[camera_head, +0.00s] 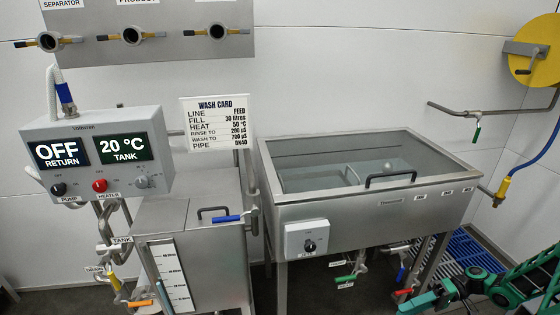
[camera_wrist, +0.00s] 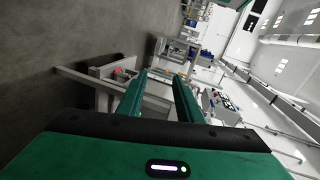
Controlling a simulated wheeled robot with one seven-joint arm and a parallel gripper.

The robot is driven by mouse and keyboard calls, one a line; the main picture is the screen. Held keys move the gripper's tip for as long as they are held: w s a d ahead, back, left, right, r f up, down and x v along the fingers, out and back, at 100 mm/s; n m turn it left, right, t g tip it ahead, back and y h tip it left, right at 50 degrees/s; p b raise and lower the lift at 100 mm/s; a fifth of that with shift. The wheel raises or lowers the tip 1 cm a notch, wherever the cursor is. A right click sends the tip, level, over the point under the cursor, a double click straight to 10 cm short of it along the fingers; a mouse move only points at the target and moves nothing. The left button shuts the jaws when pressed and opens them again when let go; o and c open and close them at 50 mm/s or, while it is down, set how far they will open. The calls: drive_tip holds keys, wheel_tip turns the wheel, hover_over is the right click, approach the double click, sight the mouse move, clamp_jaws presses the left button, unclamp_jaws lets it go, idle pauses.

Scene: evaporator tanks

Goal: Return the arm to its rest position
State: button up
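My green arm (camera_head: 515,285) shows at the lower right of the head view, low in front of the blue grating. It is partly cut off by the picture's edge. My gripper (camera_wrist: 160,88) fills the lower part of the wrist view. Its two green fingers stand apart with a gap between them and nothing held, so it is open. In the head view the green and black end of the arm lies near a red-handled valve (camera_head: 403,292). I cannot tell there whether they touch.
A steel tank (camera_head: 420,195) with a clear lid stands centre right. A control box (camera_head: 100,160) reads OFF and 20 °C at left, above a smaller tank (camera_head: 195,270). A pipe with a green handle (camera_head: 477,133) juts from the right wall. Blue grating (camera_head: 460,250) lies at right.

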drive_tip(key=s+d+r+m+g+h, duration=0.1)
drive_tip(key=s+r+m+h, duration=0.3)
drive_tip(key=r, duration=0.8)
drive_tip(key=s+d+r+m+h, duration=0.1)
drive_tip(key=d+r+h, duration=0.1)
drive_tip(key=r+h, duration=0.65)
drive_tip(key=s+a+r+m+t+h, duration=0.1)
drive_tip(key=s+r+m+t, duration=0.3)
drive_tip(key=s+r, duration=1.1)
drive_tip(key=shift+s+a+r+m+h, duration=0.3)
drive_tip(key=shift+s+a+m+h, duration=0.15)
drive_tip(key=shift+s+h, duration=0.4)
drive_tip(key=shift+w+f, duration=0.25)
drive_tip(key=shift+w, duration=0.3)
drive_tip(key=shift+c, duration=0.5)
